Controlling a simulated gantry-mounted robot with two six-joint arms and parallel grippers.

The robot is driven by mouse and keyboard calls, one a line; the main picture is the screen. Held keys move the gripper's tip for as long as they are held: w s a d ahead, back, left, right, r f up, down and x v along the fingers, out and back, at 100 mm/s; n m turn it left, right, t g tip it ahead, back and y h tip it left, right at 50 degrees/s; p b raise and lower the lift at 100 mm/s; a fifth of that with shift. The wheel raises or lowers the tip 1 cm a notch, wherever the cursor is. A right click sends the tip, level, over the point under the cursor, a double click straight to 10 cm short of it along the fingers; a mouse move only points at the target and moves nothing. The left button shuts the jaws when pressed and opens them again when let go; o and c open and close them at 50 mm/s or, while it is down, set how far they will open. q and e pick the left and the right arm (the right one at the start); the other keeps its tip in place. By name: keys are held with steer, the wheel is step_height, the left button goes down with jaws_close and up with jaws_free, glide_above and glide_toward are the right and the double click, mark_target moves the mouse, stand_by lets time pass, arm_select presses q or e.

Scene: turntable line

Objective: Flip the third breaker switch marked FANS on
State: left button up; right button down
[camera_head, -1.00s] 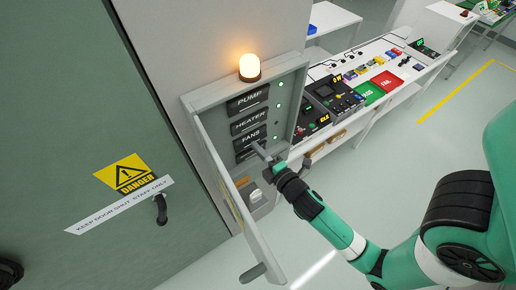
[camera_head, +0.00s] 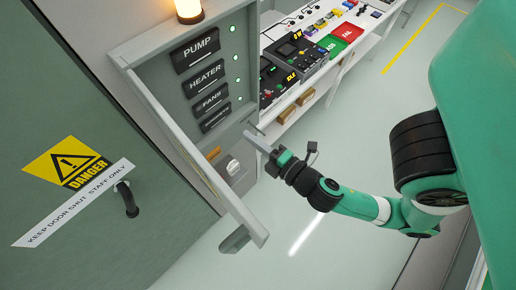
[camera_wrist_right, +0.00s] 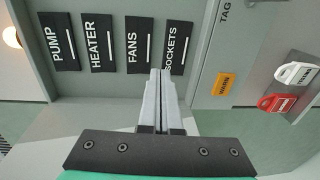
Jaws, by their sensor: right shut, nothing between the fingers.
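The grey breaker panel (camera_head: 228,121) carries a column of dark plates. From the top they read PUMP (camera_head: 198,47), HEATER (camera_head: 206,76) and FANS (camera_head: 210,97), then a SOCKETS plate (camera_head: 214,118). In the right wrist view the FANS plate (camera_wrist_right: 139,46) shows a pale upright bar beside its lettering. My right gripper (camera_head: 252,138) is shut and empty, in front of the panel at its lower right. In the right wrist view its tips (camera_wrist_right: 160,73) appear by the bottom of the SOCKETS plate (camera_wrist_right: 175,48); contact cannot be told. My left gripper is out of view.
The panel's open door (camera_head: 195,150) stands out on the left. Green lights (camera_head: 235,57) line the panel's right side, under an orange lamp (camera_head: 189,8). An orange tag (camera_wrist_right: 226,84) and red and white items (camera_wrist_right: 279,102) show at the right of the wrist view.

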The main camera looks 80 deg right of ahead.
steer(key=shift+v, duration=1.05)
steer(key=shift+f, duration=0.2)
